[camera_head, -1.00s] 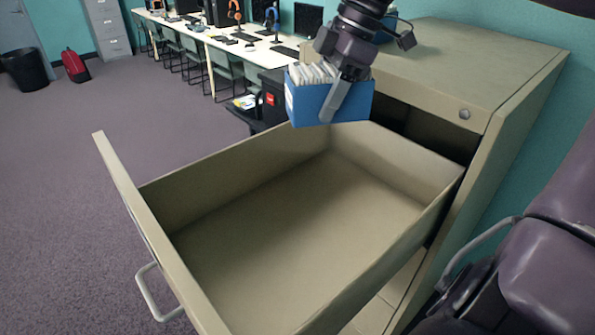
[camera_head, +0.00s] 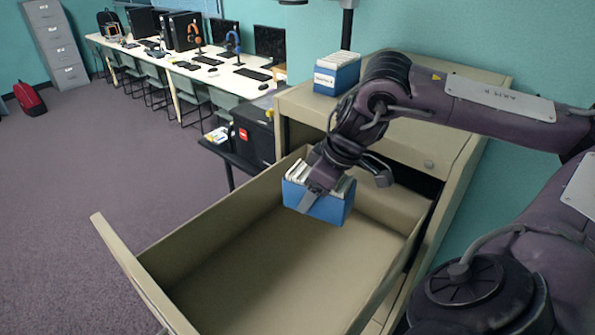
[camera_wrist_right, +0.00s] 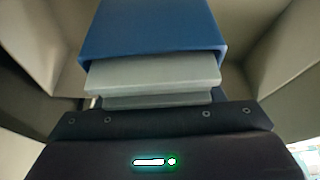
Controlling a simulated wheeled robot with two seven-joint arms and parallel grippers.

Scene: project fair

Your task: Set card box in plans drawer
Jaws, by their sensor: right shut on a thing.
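A blue card box (camera_head: 318,206) filled with pale cards is held in my right gripper (camera_head: 314,192). It hangs upright over the back part of the open plans drawer (camera_head: 270,270). I cannot tell whether it touches the drawer floor. One finger lies against the front face of the box; the other is hidden. In the right wrist view the blue box (camera_wrist_right: 152,35) and its cards fill the middle, with beige drawer walls around. My left gripper is out of view.
A second blue card box (camera_head: 337,75) with a white label stands on the cabinet top (camera_head: 400,115). The drawer is otherwise empty. A black unit (camera_head: 256,132) stands just beyond the drawer's far side. A long computer desk (camera_head: 205,75) is at the back.

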